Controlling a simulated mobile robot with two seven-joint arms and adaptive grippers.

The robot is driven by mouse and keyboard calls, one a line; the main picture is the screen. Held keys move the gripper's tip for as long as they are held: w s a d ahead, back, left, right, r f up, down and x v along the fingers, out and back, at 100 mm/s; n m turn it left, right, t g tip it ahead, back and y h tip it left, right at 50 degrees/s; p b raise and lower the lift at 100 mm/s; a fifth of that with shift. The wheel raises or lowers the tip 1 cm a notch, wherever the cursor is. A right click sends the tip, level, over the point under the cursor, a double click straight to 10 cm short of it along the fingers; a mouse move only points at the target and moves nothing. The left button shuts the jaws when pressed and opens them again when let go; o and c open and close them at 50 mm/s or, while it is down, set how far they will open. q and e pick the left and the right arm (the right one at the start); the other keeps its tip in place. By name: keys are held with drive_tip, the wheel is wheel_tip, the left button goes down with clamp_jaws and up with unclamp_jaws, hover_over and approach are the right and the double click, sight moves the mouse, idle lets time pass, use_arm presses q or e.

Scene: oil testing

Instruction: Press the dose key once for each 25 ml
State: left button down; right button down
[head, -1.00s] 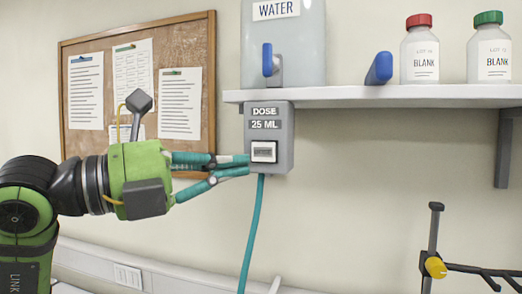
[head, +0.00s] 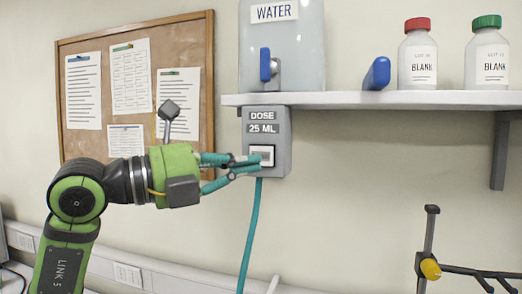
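The dose unit (head: 283,130) is a grey box under the shelf, labelled "DOSE 25 ML". Its pale square key (head: 267,150) sits in a dark frame on the front face. My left gripper (head: 256,163) comes in from the left. Its teal fingers converge with their tips together, holding nothing. The tips overlap the lower left part of the key in the head view; whether they touch or press it I cannot tell. A teal hose (head: 250,236) hangs down from the unit. My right gripper is not in view.
A water tank (head: 300,48) with a blue tap (head: 265,64) stands on the white shelf (head: 400,99). A corkboard (head: 185,60) hangs behind my arm. A stand (head: 430,250) is lower right.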

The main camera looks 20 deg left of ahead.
sight(271, 157)
use_arm(q)
drive_tip(key=shift+w, duration=1.2)
drive_tip(key=shift+w+p, duration=0.1)
drive_tip(key=shift+p, duration=0.25)
drive_tip(key=shift+w, duration=0.3)
drive_tip(key=shift+w, duration=0.5)
idle(0.9)
drive_tip(key=shift+s, duration=0.9)
drive_tip(key=shift+s, duration=0.15)
